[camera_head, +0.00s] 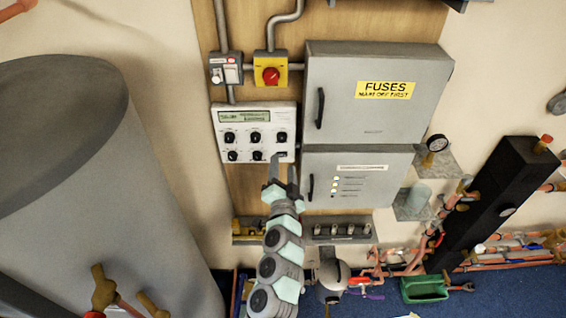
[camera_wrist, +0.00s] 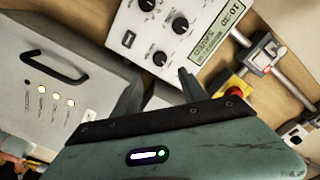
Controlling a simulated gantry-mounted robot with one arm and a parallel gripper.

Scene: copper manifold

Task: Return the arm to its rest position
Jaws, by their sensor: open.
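My gripper (camera_head: 283,170) is open and empty in the head view. Its two dark fingers point up toward the lower right part of the white control panel (camera_head: 255,149) with its display and several black knobs. In the wrist view the fingers (camera_wrist: 162,88) stand apart, with the control panel (camera_wrist: 205,14) just beyond them. I cannot tell whether a fingertip touches the panel. My arm reaches up from the bottom middle of the head view.
Right of my gripper are the grey fuse box (camera_head: 346,117) and a lower grey cabinet (camera_head: 355,195) with indicator lights. A red-knobbed yellow switch (camera_head: 270,64) is above. A large grey tank (camera_head: 100,190) stands left. Copper pipes (camera_head: 410,262) and a green tray (camera_head: 424,289) are lower right.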

